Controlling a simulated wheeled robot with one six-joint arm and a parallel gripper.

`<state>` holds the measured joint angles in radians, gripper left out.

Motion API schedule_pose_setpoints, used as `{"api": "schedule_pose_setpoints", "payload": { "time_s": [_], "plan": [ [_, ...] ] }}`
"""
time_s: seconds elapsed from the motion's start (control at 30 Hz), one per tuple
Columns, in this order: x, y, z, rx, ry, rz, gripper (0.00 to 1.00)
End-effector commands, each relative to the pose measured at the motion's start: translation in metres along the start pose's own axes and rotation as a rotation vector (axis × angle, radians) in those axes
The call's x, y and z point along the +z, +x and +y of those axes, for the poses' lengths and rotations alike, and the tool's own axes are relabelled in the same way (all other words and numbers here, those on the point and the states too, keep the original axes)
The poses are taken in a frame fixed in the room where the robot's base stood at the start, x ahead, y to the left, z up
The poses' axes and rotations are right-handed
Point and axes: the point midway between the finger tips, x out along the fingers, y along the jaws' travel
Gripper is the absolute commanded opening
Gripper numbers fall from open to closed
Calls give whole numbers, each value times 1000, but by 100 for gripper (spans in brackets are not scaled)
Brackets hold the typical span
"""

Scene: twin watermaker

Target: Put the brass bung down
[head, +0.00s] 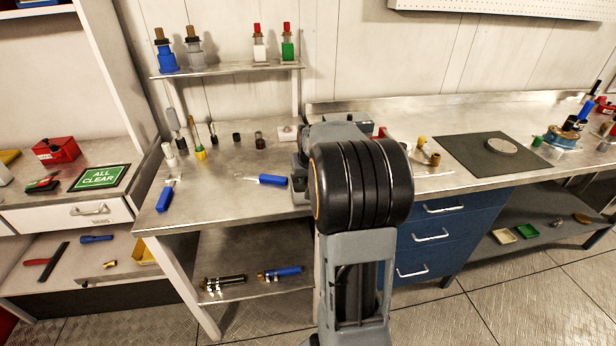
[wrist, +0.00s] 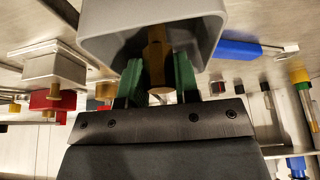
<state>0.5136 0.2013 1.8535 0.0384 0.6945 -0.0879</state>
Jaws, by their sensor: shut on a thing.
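The brass bung (wrist: 157,62) is between the two green finger pads of my gripper (wrist: 158,78) in the wrist view. My gripper is shut on it. Its far part runs up into the shadow under a grey rounded casing (wrist: 190,22), and I cannot tell whether it touches anything there. In the head view my arm hides the gripper and the bung, over the right part of the left steel bench (head: 225,200).
A blue-handled tool (head: 270,180) lies just left of my arm, with several small upright parts behind it. Small yellow and brass pieces (head: 435,160) stand right of my arm. A dark mat (head: 475,158) holds a round disc. Bare bench lies at the front left.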

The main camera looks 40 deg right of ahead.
Motion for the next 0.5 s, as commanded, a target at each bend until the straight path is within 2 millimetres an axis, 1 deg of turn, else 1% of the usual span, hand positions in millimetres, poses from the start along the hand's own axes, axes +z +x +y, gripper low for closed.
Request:
{"api": "schedule_pose_setpoints", "payload": {
  "time_s": [0.27,0.4,0.43,0.5],
  "plan": [
    [0,1,0,0,0,0,8],
    [2,5,0,0,0,0,8],
    [2,4,0,0,0,0,31],
    [2,4,0,0,0,0,38]
  ]
}}
